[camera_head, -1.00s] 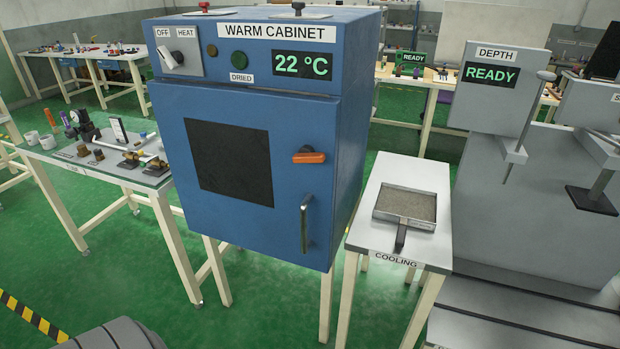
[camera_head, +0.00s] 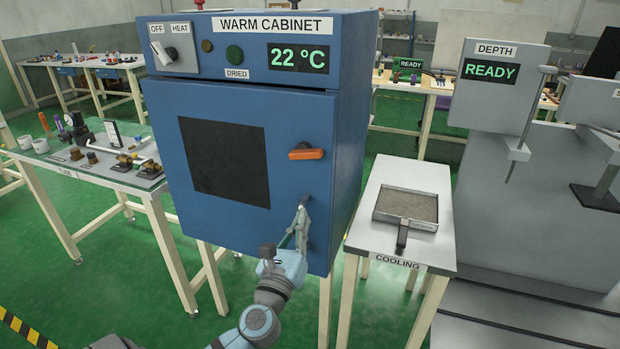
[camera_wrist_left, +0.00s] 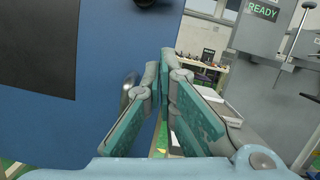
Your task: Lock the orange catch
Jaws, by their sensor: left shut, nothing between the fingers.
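The orange catch (camera_head: 306,154) sits on the right part of the blue cabinet door (camera_head: 160,190), above the door handle (camera_head: 305,236). The door looks closed. My left gripper (camera_head: 304,212) is shut and empty, below the catch and in front of the handle, which it partly hides. In the left wrist view the shut fingers (camera_wrist_left: 166,60) point up along the door's right side, with part of the handle (camera_wrist_left: 128,92) just left of them. I cannot tell whether they touch it. My right gripper is not in view.
A cooling table (camera_head: 440,250) with a tray (camera_head: 433,210) of grey material stands right of the cabinet. A grey depth machine (camera_head: 490,130) stands farther right. A bench (camera_head: 100,176) with small parts is at the left. Space before the door is free apart from my arm.

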